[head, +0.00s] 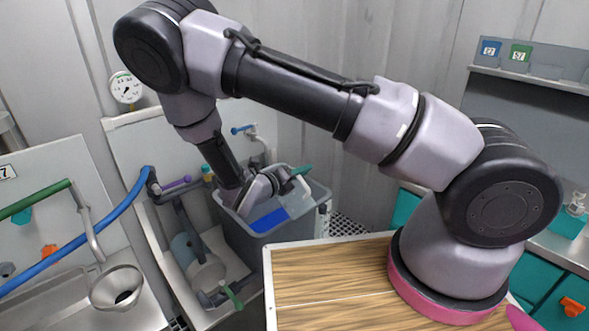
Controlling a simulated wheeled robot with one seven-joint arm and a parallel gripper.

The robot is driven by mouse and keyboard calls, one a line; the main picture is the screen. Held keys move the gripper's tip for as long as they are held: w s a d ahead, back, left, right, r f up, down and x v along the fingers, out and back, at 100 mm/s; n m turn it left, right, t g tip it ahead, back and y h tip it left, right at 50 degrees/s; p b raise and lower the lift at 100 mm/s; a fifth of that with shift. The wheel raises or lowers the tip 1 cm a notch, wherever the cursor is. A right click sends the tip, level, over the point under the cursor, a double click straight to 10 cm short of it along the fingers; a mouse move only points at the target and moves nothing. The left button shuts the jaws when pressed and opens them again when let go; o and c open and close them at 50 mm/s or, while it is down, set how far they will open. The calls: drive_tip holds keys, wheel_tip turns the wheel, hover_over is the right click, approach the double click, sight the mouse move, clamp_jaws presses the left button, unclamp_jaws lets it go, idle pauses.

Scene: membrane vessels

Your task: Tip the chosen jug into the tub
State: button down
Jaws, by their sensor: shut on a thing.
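A grey open tub (262,243) stands left of centre, beyond the wooden top, with a flat blue patch (270,219) showing inside it. My arm reaches over from the right and bends down at the tub. My gripper (287,181) is at the tub's far rim, tilted, its fingers pointing up and right. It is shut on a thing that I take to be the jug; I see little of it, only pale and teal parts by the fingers. I cannot tell how far the jug is tilted or whether anything pours from it.
A wooden top (330,283) lies in front, mostly bare. A metal funnel (117,288) and a blue hose (75,248) are at the left. A blue-grey cylinder (197,262) sits in the basin left of the tub. A pipe with a blue-handled tap (243,129) rises behind the tub.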

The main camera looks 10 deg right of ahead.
drive_tip(key=shift+s+d+m, duration=0.3)
drive_tip(key=shift+s+m, duration=0.2)
drive_tip(key=shift+m, duration=0.1)
drive_tip(key=m, duration=0.1)
drive_tip(key=m+t, duration=0.1)
drive_tip(key=f+m, duration=0.1)
drive_tip(key=m, duration=0.1)
drive_tip(key=shift+s+d+f+t, duration=0.1)
drive_tip(key=shift+s+d+t, duration=0.15)
drive_tip(key=shift+s+t, duration=0.1)
drive_tip(key=m, duration=0.2)
drive_tip(key=f+m, duration=0.1)
drive_tip(key=s+m+t, duration=0.1)
drive_tip(key=m, duration=0.1)
drive_tip(key=shift+d+f+m+h, duration=0.25)
drive_tip(key=shift+d+m+h, duration=0.05)
drive_tip(key=shift+w, duration=0.1)
